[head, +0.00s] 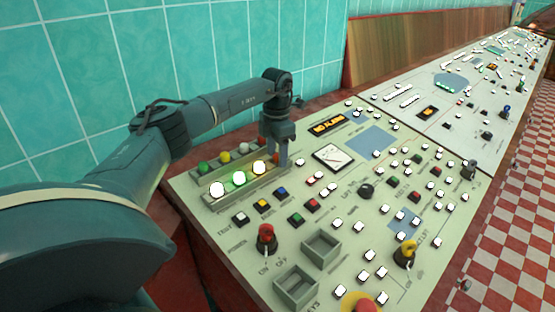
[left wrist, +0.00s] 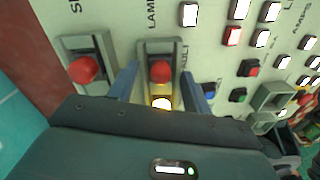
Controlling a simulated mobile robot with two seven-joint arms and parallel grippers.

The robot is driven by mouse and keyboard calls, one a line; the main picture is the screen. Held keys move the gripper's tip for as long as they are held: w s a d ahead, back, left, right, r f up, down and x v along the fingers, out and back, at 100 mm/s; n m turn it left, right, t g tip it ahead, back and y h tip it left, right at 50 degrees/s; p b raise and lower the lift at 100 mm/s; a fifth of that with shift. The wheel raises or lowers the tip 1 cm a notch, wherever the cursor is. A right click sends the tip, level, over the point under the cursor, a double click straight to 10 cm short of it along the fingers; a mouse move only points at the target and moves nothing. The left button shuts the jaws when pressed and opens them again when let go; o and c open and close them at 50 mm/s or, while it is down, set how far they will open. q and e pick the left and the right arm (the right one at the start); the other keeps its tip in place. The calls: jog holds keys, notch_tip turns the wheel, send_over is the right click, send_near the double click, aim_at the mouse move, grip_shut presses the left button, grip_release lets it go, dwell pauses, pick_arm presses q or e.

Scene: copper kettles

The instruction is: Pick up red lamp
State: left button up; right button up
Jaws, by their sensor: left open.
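In the left wrist view, one red lamp (left wrist: 160,71) sits unlit at the end of a grey rack, between the fingers of my left gripper (left wrist: 161,78). A lit yellow lamp (left wrist: 161,103) is beside it in the same rack. A second red lamp (left wrist: 83,69) sits in the neighbouring rack, outside the fingers. My left gripper is open and points down at the rack; I cannot see contact with the lamp. In the head view, my left gripper (head: 281,158) is at the right end of the front rack and largely hides the red lamps.
The front rack also holds lit white (head: 217,189) and green (head: 239,178) lamps. The back rack holds green (head: 204,167), yellow (head: 224,157) and white (head: 242,148) lamps. Buttons, a dial gauge (head: 333,158) and empty square bins (head: 321,247) crowd the panel nearby. A tiled wall stands behind.

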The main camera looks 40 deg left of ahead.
aim_at(277, 154)
pick_arm(q)
jog(key=shift+c, duration=0.3)
jog(key=c, duration=1)
notch_tip(277, 154, up, 10)
